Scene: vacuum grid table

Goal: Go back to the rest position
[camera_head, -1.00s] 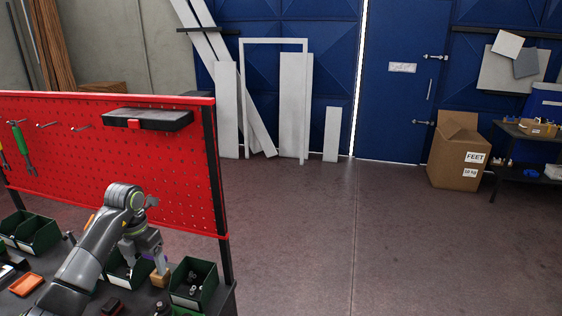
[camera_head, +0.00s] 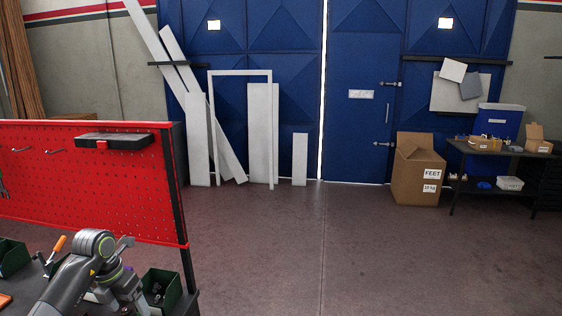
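My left arm comes in at the lower left of the head view, bent at a grey joint with a green ring. My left gripper (camera_head: 128,292) points down over the workbench, beside a dark green bin (camera_head: 159,290). Its fingertips are hidden or cut off by the bottom edge, so I cannot tell whether it is open or holds anything. My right gripper is out of view.
A red pegboard (camera_head: 80,185) with hooks and a black shelf (camera_head: 113,140) stands behind the bench. An orange-handled tool (camera_head: 58,244) stands near my arm. Open floor (camera_head: 330,260) fills the middle and right. A cardboard box (camera_head: 412,185) and a dark table (camera_head: 487,150) stand at the right.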

